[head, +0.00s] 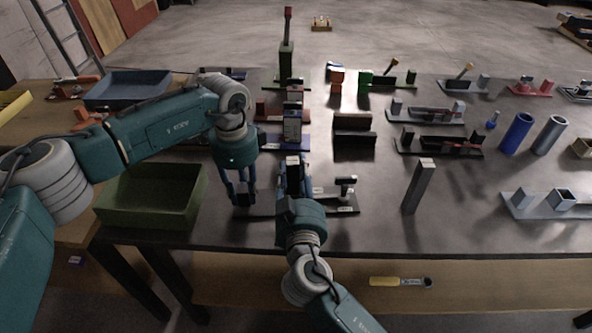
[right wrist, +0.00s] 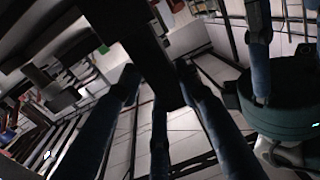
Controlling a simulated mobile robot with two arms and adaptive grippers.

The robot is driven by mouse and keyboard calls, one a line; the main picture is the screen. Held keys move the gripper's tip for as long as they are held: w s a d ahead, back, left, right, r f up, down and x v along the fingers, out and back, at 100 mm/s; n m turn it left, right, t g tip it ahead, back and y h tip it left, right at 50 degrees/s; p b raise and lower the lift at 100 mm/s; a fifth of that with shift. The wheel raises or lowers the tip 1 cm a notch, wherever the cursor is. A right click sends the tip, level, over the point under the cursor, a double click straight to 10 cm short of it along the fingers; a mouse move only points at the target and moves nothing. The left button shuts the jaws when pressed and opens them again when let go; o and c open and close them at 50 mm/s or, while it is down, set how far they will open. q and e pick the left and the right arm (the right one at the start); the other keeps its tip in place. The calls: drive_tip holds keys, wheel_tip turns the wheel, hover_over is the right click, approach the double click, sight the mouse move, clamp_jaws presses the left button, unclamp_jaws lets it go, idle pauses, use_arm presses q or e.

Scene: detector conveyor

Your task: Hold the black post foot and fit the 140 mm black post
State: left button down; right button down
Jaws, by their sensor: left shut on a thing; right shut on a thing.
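The black post foot (head: 244,198) is a dark block at the near edge of the table, left of centre. My left gripper (head: 243,190) points down with its fingers shut on it. My right gripper (head: 293,180) reaches in from the front, just right of the left one, shut on the black post (head: 293,163), whose pale-topped end shows between the fingers. In the right wrist view the post (right wrist: 150,60) is a dark bar between the fingers (right wrist: 158,85). My left gripper (right wrist: 260,50) shows at the right there. Whether post and foot touch is hidden.
A dark plate with a small upright (head: 346,188) lies just right of my right gripper. A grey square post (head: 418,187) stands further right. A green tray (head: 150,222) sits left of my left gripper. Several fixtures stand behind. Bare table lies around the grey post.

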drive_tip(key=c, duration=1.2)
unclamp_jaws()
use_arm(q)
drive_tip(key=shift+r, duration=0.1)
use_arm(e)
drive_tip(key=s, duration=1.2)
drive_tip(key=shift+r, duration=0.1)
use_arm(q)
drive_tip(key=c, duration=1.3)
unclamp_jaws()
